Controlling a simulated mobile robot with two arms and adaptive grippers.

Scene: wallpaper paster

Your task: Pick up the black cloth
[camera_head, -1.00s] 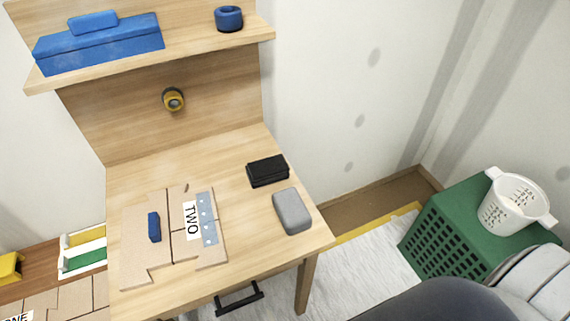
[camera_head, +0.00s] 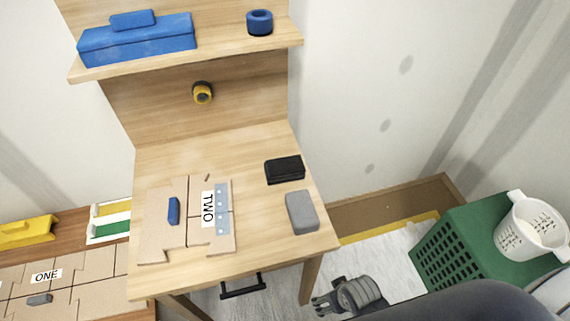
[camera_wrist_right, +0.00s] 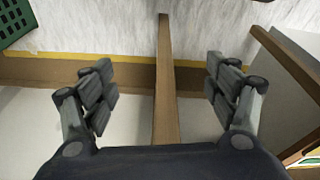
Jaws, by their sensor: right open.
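The black cloth (camera_head: 285,170) is a dark folded block lying on the right part of the wooden desk (camera_head: 262,250), behind a grey block (camera_head: 302,212). My right gripper (camera_head: 322,303) shows low in the head view, in front of and below the desk's right corner, apart from the cloth. In the right wrist view my right gripper (camera_wrist_right: 160,90) is open and empty, with floor and a wooden strip beyond its fingers. The cloth is not in the wrist view. My left gripper is not in view.
A cardboard piece labelled TWO (camera_head: 160,225) with a blue block (camera_head: 174,211) lies left on the desk. A shelf (camera_head: 190,58) holds a blue box above. A green crate (camera_head: 470,245) with a white basket (camera_head: 530,228) stands right. A black handle (camera_head: 243,287) juts from the desk front.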

